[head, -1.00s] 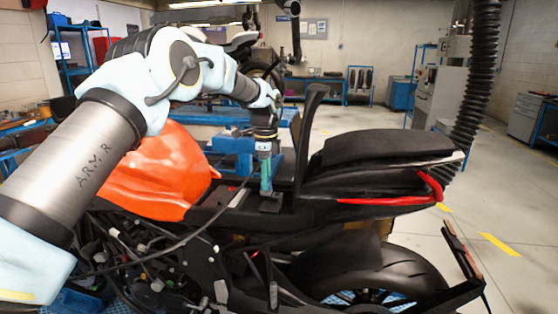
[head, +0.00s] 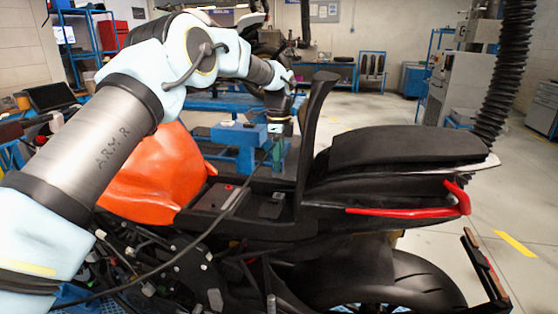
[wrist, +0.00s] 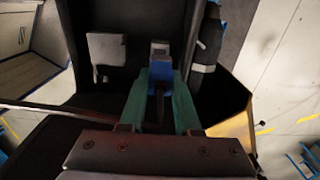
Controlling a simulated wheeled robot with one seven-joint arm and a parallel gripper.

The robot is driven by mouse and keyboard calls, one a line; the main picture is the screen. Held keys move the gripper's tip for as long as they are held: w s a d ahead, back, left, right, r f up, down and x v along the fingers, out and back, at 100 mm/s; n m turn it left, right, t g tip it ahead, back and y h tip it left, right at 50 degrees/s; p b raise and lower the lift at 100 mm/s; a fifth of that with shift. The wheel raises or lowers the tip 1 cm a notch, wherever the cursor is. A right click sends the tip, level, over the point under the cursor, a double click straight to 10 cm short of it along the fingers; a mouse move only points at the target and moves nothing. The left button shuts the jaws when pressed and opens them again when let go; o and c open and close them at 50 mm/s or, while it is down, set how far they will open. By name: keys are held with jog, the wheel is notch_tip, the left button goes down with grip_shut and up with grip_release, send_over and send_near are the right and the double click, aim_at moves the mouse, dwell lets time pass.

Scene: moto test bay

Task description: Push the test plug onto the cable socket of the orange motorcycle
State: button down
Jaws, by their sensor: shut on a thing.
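The orange motorcycle (head: 160,180) stands across the head view, with its seat at the right. My gripper (head: 278,155) is above and behind its open middle section, in front of the raised black panel. In the wrist view the green fingers of my gripper (wrist: 160,95) are shut on the test plug (wrist: 160,72), a blue body with a grey tip. The plug is hidden in the head view. A black cable (head: 215,225) runs from near the gripper down to the lower left. I cannot make out the cable socket for certain.
An upright black panel (head: 315,120) stands right beside my gripper. A small grey piece (head: 271,208) lies in the open section below. A blue stand (head: 238,140) is behind the motorcycle. A pale bracket (wrist: 108,50) shows on a dark surface in the wrist view.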

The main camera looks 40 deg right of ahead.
aim_at(278, 177)
jog(key=shift+f, duration=0.1)
jog(key=shift+f, duration=2.8)
jog(key=shift+f+b, duration=0.3)
jog(key=shift+f, duration=0.35)
jog(key=c, duration=0.5)
grip_release()
jog(key=shift+c, duration=0.2)
jog(key=shift+r, duration=0.1)
notch_tip(278, 177, up, 11)
jog(key=b, duration=0.3)
jog(key=shift+b, duration=0.35)
jog(key=shift+f, duration=0.2)
